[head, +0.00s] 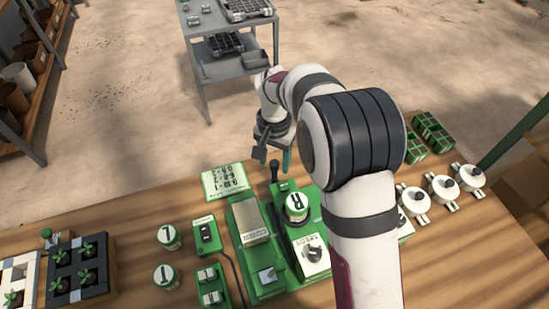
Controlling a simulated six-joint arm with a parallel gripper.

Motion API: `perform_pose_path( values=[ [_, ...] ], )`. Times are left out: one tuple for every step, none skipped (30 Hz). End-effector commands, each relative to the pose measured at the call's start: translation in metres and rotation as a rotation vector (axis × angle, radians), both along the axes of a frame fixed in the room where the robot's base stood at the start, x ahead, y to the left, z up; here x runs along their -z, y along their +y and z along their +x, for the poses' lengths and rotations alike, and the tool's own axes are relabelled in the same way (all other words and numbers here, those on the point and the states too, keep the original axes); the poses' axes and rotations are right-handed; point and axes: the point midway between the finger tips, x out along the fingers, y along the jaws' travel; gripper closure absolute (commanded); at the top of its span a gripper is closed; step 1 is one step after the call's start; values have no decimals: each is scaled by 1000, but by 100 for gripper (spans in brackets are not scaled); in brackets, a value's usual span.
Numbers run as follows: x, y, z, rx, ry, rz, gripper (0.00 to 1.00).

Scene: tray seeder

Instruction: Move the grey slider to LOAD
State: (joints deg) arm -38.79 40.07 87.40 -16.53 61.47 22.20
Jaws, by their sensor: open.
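A green seeder (245,210) with a metal plate on top stands on the wooden bench, left of my arm. A small light-grey block (268,276), which may be the grey slider, sits near its front end. I cannot read any LOAD mark. My gripper (274,158) is open and empty. It hangs beyond the machine's far end, close to an upright black-knobbed lever (273,171). The picture does not show whether it touches the lever. My arm hides part of the bench right of the machine.
A switch box (206,234) and two canisters stand left. Seedling trays (80,292) are far left. White lidded pots (443,188) are right. A grey cart (205,60) stands behind.

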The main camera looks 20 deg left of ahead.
Motion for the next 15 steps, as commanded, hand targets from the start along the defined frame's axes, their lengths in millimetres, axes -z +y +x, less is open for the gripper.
perform_pose_path(
  values=[
    [1, 0, 0, 0, 0, 0, 39],
    [1, 0, 0, 0, 0, 0, 39],
    [1, 0, 0, 0, -1, 0, 39],
    [1, 0, 0, 0, -1, 0, 39],
    [1, 0, 0, 0, 0, 0, 39],
    [1, 0, 0, 0, 0, 0, 39],
    [1, 0, 0, 0, 0, 0, 41],
    [1, 0, 0, 0, 0, 0, 47],
    [1, 0, 0, 0, 0, 0, 54],
    [1, 0, 0, 0, 0, 0, 59],
    [1, 0, 0, 0, 0, 0, 65],
    [1, 0, 0, 0, 0, 0, 72],
    [0, 0, 0, 0, 0, 0, 77],
    [0, 0, 0, 0, 0, 0, 83],
    [0, 0, 0, 0, 0, 0, 90]
  ],
)
